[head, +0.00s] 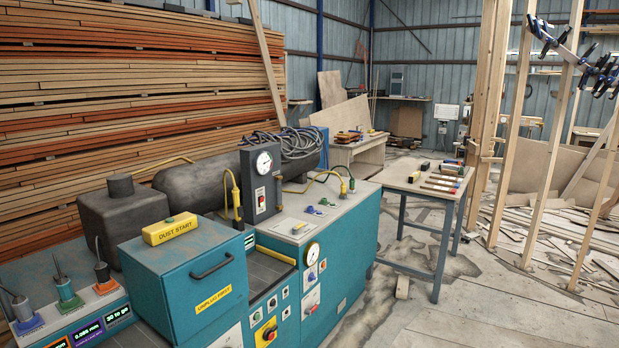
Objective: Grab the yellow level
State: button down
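A narrow yellow bar (276,255) lies on the teal machine (345,250), beside a dark slatted strip. It is level-like in shape, but I cannot tell for sure that it is the level. A yellow block marked "DUST START" (170,229) sits on top of a teal cabinet (185,275) at the lower left. Small yellow and reddish items on the far bench are too small to make out. My gripper is not in view.
A grey-legged table (409,178) holds several hand tools (440,183). A wooden bench (360,150) stands behind it. Stacked boards (130,90) fill the left wall. Upright timbers (515,130) stand at right. Floor (450,310) in front is mostly clear; scraps lie at right.

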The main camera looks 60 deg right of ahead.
aim_at(413, 178)
jog(key=z, duration=4.1)
jog(key=i, duration=0.1)
jog(key=u, duration=1.55)
jog(key=k, duration=0.85)
jog(key=u, duration=0.15)
jog(key=i, duration=0.75)
jog(key=z, duration=0.1)
